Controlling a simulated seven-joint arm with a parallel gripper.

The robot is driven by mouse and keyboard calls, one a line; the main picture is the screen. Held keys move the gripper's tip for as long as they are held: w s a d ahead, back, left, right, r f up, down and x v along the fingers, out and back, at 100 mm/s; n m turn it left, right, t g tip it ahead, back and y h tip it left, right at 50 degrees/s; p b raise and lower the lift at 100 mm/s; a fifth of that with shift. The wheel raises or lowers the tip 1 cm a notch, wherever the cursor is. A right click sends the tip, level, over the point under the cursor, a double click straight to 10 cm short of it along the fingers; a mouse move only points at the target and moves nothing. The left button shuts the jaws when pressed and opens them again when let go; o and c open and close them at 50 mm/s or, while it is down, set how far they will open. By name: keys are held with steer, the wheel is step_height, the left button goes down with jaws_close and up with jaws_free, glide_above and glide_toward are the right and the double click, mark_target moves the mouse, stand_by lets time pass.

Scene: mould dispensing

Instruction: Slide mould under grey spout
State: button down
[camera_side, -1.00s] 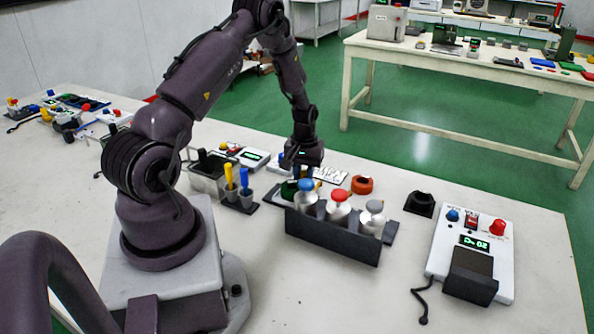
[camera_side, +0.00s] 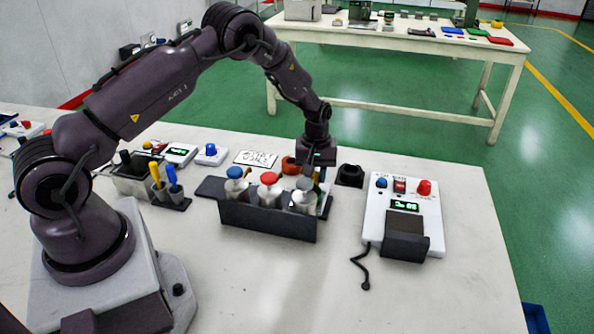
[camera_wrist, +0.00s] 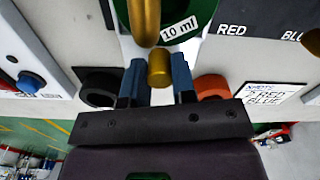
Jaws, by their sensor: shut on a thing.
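The green mould (camera_wrist: 190,35) with a "10 ml" label shows in the wrist view, partly cut off by the top edge. My gripper (camera_wrist: 157,75) has its two blue fingers shut on the mould's brass knob (camera_wrist: 158,68). A brass spout (camera_wrist: 145,20) hangs over the mould. In the side view my gripper (camera_side: 318,165) is behind the grey-topped bottle (camera_side: 303,198), at the right end of the dark dispenser (camera_side: 268,222). The red-topped bottle (camera_side: 270,190) and blue-topped bottle (camera_side: 236,186) stand to its left. The dispenser largely hides the mould there.
An orange ring (camera_side: 290,166) and a black holder (camera_side: 349,175) lie close to my gripper. A white control box (camera_side: 376,210) with a display stands to the right. A written card (camera_side: 256,158) lies behind the dispenser.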

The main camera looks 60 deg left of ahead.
steer(key=shift+w+d, duration=0.5)
steer(key=shift+d, duration=0.05)
steer(key=c, duration=0.9)
jaws_free()
steer(key=shift+c, duration=0.2)
steer(key=shift+a+r, duration=0.1)
steer(key=shift+r, duration=0.45)
step_height(320, 180, up, 12)
